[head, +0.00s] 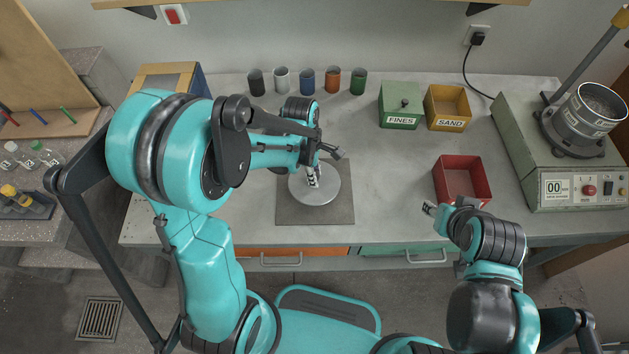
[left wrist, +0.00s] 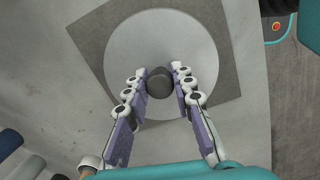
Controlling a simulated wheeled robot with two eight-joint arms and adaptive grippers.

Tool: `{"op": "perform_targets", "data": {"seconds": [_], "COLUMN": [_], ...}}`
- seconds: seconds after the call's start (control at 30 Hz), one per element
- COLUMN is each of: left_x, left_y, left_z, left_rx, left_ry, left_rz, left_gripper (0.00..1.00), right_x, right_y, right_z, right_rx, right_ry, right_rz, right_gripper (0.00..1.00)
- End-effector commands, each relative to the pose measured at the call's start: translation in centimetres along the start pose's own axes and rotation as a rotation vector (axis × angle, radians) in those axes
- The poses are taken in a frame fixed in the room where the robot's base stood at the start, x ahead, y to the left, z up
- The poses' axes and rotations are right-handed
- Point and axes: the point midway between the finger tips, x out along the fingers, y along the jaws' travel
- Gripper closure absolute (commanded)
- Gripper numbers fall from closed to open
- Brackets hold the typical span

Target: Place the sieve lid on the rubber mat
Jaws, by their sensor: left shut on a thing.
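The sieve lid (head: 328,190) is a round, pale grey disc with a dark knob (left wrist: 158,84) at its centre. My left gripper (head: 313,178) is shut on the knob from above, with one finger on each side of it in the left wrist view. The lid is over the dark grey square rubber mat (head: 338,214), inside its outline in the head view; whether it touches the mat I cannot tell. The lid (left wrist: 160,38) covers most of the mat (left wrist: 229,62) in the left wrist view. My right gripper (head: 430,208) is near the bench's front edge, its fingers too small to judge.
Several coloured cups (head: 307,81) stand at the back. A green FINES box (head: 400,120), a yellow SAND bin (head: 447,125) and an open red bin (head: 443,180) are to the right. The sieve shaker (head: 560,160) stands at far right. The bench between mat and red bin is clear.

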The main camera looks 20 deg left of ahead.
Motion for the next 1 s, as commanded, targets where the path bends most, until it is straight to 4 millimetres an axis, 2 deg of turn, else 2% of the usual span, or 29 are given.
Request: {"op": "perform_targets", "data": {"seconds": [0.1,0.2,0.57,0.6,0.67,1.0], "left_x": [2.2,3.4,3.6,3.6,3.5,3.3], "left_y": [0.1,0.1,0.1,0.1,0.1,0.1], "left_z": [-0.2,-0.4,-0.4,-0.4,-0.4,-0.4], "left_rx": [0.000,0.000,0.000,0.000,0.000,0.000], "left_ry": [0.000,0.000,0.000,0.000,0.000,0.000], "left_rz": [0.000,0.000,0.000,0.000,0.000,0.000], "left_gripper": [1.00,1.00,1.00,0.71,0.55,0.55], "right_x": [0.9,1.3,1.5,1.5,1.4,1.3], "right_y": [0.0,0.0,0.0,0.0,0.0,0.0], "right_z": [0.7,1.0,1.1,1.1,1.0,0.9], "right_rx": [0.000,0.000,0.000,0.000,0.000,0.000], "right_ry": [0.000,0.000,0.000,0.000,0.000,0.000], "right_rz": [0.000,0.000,0.000,0.000,0.000,0.000], "right_gripper": [0.60,0.60,0.60,0.60,0.60,0.60]}}
